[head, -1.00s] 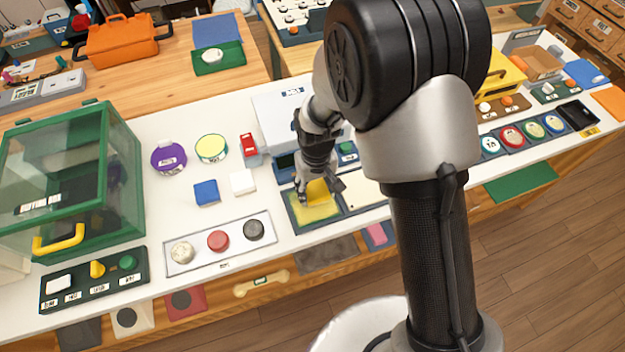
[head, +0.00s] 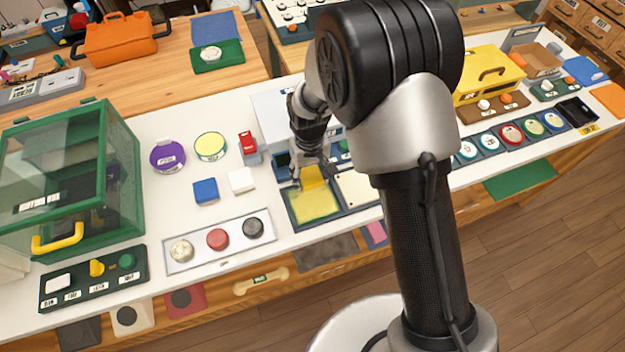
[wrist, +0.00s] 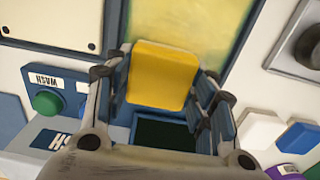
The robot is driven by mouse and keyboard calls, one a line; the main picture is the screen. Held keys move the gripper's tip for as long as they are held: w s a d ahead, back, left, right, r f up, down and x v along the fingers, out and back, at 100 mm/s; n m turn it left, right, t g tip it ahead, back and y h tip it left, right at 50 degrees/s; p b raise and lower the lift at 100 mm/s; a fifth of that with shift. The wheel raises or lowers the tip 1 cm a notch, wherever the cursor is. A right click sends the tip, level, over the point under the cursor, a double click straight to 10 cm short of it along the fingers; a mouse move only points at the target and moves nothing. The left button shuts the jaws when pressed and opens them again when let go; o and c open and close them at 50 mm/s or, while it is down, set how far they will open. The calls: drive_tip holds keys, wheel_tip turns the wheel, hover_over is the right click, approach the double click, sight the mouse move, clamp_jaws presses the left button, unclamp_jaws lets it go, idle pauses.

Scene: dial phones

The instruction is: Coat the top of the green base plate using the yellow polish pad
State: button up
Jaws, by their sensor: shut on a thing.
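My gripper (head: 311,172) is shut on the yellow polish pad (head: 313,178), which also shows between the fingers in the wrist view (wrist: 163,75). The base plate (head: 315,208) lies in a dark blue frame on the white counter. Its top looks mostly yellow, with olive-green tones at the edges; in the wrist view its streaky yellow surface (wrist: 190,22) runs beyond the pad. The pad is at the plate's far edge in the head view. I cannot tell whether it touches the plate. The pad and fingers hide part of that edge.
A cream panel (head: 357,187) adjoins the plate on the right. A strip with three round knobs (head: 217,239) lies to the left. Blue (head: 206,191) and white (head: 242,181) blocks stand nearby. A blue unit labelled WASH with a green button (wrist: 47,101) is close to my gripper.

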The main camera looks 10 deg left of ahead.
sight(316, 197)
drive_tip(key=shift+w+a+r, duration=0.1)
drive_tip(key=shift+w+r, duration=0.05)
drive_tip(key=shift+s+d, duration=0.45)
drive_tip(key=shift+s, duration=0.3)
drive_tip(key=shift+s+d, duration=0.45)
drive_tip(key=shift+s, duration=0.3)
drive_tip(key=shift+s+d, duration=0.45)
drive_tip(key=shift+s, duration=0.3)
drive_tip(key=shift+r+p, duration=2.45)
drive_tip(key=shift+r, duration=0.6)
drive_tip(key=shift+r, duration=0.1)
drive_tip(key=shift+r+p, duration=1.1)
drive_tip(key=shift+r, duration=0.3)
